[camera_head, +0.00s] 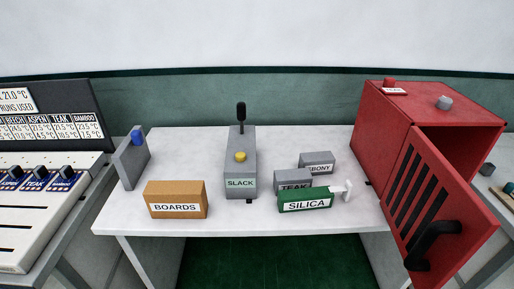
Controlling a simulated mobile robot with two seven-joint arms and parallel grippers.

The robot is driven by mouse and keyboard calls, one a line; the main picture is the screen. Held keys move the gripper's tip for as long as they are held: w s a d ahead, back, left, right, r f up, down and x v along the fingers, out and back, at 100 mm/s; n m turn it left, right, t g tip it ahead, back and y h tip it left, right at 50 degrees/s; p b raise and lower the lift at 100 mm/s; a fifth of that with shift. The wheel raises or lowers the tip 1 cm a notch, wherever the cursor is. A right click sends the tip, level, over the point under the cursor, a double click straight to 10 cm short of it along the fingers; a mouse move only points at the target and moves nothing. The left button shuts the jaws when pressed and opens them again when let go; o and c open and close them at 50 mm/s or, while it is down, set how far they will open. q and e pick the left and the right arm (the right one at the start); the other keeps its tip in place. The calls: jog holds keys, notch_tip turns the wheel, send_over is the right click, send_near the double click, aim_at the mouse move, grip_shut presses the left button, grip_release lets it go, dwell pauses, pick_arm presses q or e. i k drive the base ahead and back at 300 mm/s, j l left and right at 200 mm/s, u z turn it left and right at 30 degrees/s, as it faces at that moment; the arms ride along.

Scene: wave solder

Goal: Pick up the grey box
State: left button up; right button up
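Two small grey boxes stand on the white table: one labelled EBONY (317,159) at the right back, and one labelled TEAK (292,178) just in front and to its left. The TEAK box is partly hidden by a green box labelled SILICA (305,203). A taller grey unit labelled SLACK (241,165) stands at the middle of the table, with a yellow button and a black lever on top. The frame does not show which grey one the task means. Neither of my grippers is in view.
A brown BOARDS box (176,202) sits at the front left; a grey block with a blue knob (132,158) stands behind it. A red cabinet (384,135) with its slotted door (435,200) swung open stands at the right. A control panel (40,200) is left.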

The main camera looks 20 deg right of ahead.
aim_at(284, 179)
jog(key=i+j+z, duration=0.6)
jog(key=z, duration=0.15)
jog(key=i, duration=0.05)
